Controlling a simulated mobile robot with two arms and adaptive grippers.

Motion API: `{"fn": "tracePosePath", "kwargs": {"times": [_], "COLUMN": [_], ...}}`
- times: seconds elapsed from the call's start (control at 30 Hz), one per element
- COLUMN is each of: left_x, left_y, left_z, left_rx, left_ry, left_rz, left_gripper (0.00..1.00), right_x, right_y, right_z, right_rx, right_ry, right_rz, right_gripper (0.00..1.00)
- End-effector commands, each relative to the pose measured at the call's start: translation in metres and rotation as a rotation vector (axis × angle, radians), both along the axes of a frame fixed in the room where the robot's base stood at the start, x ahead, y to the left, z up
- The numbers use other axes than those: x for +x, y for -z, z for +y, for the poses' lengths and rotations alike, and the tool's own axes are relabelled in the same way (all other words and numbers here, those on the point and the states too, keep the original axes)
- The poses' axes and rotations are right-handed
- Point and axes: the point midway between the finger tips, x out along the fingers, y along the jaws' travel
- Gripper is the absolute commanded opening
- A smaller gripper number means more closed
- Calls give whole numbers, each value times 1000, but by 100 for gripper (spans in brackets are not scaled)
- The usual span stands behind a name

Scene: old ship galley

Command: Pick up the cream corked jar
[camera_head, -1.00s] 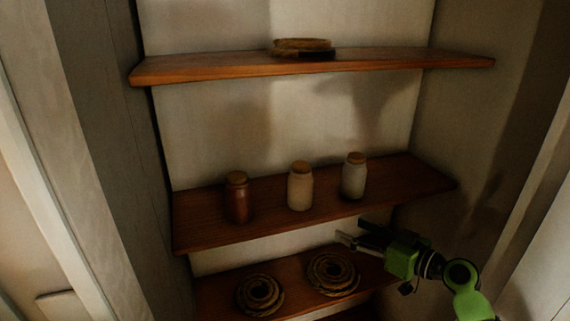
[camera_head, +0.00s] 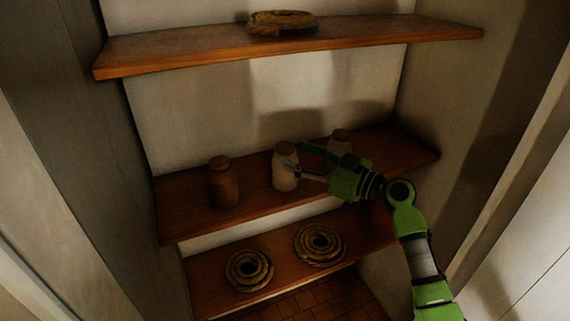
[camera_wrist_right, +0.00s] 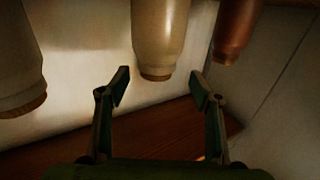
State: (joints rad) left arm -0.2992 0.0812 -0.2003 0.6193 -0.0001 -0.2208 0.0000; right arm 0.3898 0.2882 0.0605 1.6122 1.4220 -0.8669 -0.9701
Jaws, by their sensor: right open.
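The cream corked jar (camera_head: 284,180) stands upright on the middle shelf, between a red-brown corked jar (camera_head: 222,184) and a pale grey corked jar (camera_head: 341,136). My right gripper (camera_head: 292,162) is open, with its fingers at the upper part of the cream jar and partly covering it. In the right wrist view, which is upside down, the cream jar (camera_wrist_right: 158,32) lies centred ahead between the open fingers (camera_wrist_right: 159,80), its cork downward in the picture. I cannot tell whether the fingers touch it. My left gripper is not in view.
The red-brown jar (camera_wrist_right: 237,28) and grey jar (camera_wrist_right: 16,62) flank the fingers in the wrist view. The upper shelf (camera_head: 180,48) holds a rope coil (camera_head: 282,21). Two rope coils (camera_head: 248,270) (camera_head: 320,244) lie on the lower shelf. A wall closes the right side.

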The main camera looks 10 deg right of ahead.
Motion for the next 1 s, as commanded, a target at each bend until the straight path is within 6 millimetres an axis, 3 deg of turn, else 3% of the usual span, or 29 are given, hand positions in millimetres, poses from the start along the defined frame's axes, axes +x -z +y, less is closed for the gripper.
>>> {"fn": "tracePosePath", "kwargs": {"times": [0.23, 0.4, 0.67, 0.9, 1.0], "left_x": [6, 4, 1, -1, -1], "left_y": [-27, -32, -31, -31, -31], "left_z": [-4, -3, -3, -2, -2], "left_rx": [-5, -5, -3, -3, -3], "left_ry": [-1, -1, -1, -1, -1], "left_rz": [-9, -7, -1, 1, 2], "left_gripper": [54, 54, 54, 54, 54], "right_x": [27, 40, 41, 41, 41], "right_y": [-3, 0, 2, 2, -1], "right_z": [16, 27, 28, 28, 28], "right_rx": [4, 2, 0, -1, 2], "right_ry": [-2, -1, 0, 0, 0], "right_rz": [3, 1, 0, 1, -4], "right_gripper": [59, 59, 59, 0, 0]}}
